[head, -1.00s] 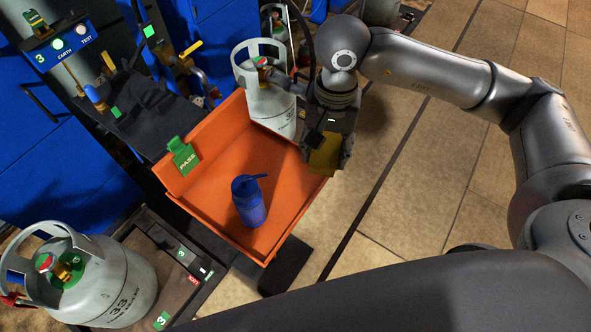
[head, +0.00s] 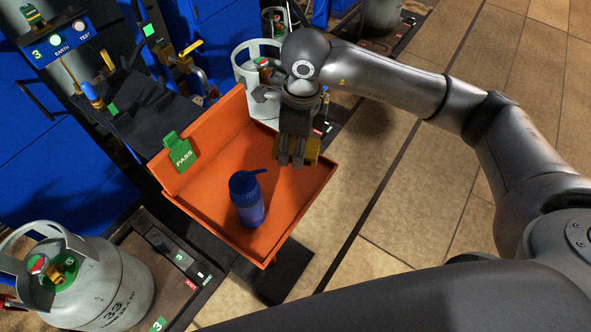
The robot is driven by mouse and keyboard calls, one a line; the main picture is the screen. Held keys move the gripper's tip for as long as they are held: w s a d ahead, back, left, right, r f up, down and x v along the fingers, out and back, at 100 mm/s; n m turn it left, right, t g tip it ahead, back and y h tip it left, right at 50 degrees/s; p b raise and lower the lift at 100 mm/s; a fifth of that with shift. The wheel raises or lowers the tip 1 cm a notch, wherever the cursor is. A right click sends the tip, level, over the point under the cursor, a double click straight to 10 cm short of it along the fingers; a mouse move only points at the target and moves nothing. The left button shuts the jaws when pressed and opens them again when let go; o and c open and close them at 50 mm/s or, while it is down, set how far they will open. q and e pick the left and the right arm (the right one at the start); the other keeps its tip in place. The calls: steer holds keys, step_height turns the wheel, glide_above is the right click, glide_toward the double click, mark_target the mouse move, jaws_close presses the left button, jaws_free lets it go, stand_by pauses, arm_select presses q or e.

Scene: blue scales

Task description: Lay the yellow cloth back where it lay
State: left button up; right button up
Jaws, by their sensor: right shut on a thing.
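My right gripper (head: 297,162) is shut on the yellow cloth (head: 313,150) and holds it over the right part of the orange tray (head: 205,215). Only part of the cloth shows, at the sides of the fingers; the rest is hidden by them. I cannot tell how high above the tray it hangs. My left gripper is not in view.
A green PASS tag (head: 179,152) sits on the tray's back edge. A grey gas cylinder (head: 115,285) stands at the front left, and another (head: 246,70) stands behind the tray, partly hidden by my right arm. Open tiled floor (head: 410,210) lies to the right.

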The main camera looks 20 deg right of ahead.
glide_above(294, 175)
step_height(294, 175, down, 4)
steer(key=shift+d+f, duration=0.1)
step_height(294, 175, down, 4)
steer(key=shift+s+r, duration=0.1)
steer(key=shift+r, duration=0.1)
steer(key=shift+f, duration=0.25)
steer(key=o, duration=0.6)
steer(key=shift+f, duration=0.1)
steer(key=o, duration=0.5)
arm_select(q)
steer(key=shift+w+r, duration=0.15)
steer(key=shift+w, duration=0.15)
